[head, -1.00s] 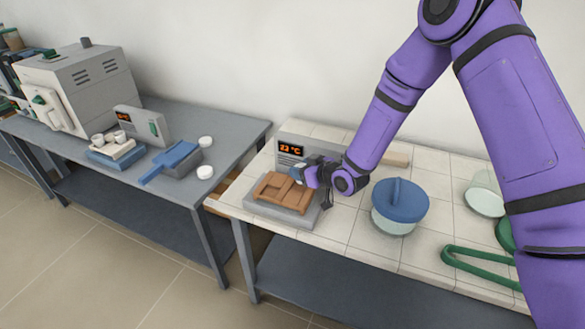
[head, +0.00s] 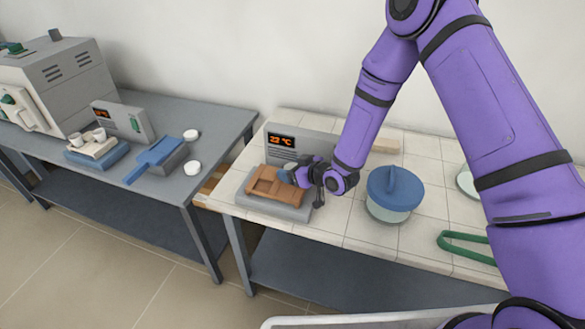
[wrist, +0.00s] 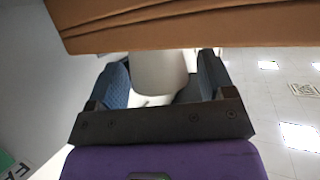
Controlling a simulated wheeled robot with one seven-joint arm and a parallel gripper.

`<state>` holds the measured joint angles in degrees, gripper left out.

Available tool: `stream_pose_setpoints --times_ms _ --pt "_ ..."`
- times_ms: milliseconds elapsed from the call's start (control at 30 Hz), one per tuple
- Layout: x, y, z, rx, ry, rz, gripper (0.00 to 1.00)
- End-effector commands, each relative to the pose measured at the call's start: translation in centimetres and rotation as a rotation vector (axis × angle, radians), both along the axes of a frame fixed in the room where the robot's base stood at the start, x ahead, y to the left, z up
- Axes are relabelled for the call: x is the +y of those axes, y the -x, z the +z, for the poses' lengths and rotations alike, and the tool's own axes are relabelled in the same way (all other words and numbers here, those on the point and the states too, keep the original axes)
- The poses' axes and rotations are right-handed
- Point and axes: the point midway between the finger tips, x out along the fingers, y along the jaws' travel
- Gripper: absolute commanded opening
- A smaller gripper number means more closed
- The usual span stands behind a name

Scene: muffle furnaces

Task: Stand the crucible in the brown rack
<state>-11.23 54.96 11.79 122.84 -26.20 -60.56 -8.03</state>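The brown rack (head: 262,189) sits on a grey plate on the white tiled bench in the head view. In the wrist view its brown side (wrist: 190,30) spans the top of the picture, very close. My gripper (head: 290,177) is at the rack's right end. The crucible's far end is hidden behind the rack's side.
A blue-lidded glass vessel (head: 395,190) stands to the right, with green tongs (head: 462,247) beyond. The left bench holds a furnace (head: 65,80), a blue-handled tool (head: 155,158) and small white cups (head: 100,134).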

Motion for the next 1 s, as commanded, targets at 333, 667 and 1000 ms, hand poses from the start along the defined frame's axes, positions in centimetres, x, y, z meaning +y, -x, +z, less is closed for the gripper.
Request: stream_pose_setpoints --times_ms 333,667,1000 --pt "-0.5 0.4 0.5 0.002 0.001 -0.001 0.76" --pt "-4.8 4.3 2.9 0.002 0.001 -0.001 0.76" --pt "-7.9 7.2 4.7 0.001 0.000 -0.001 0.76"
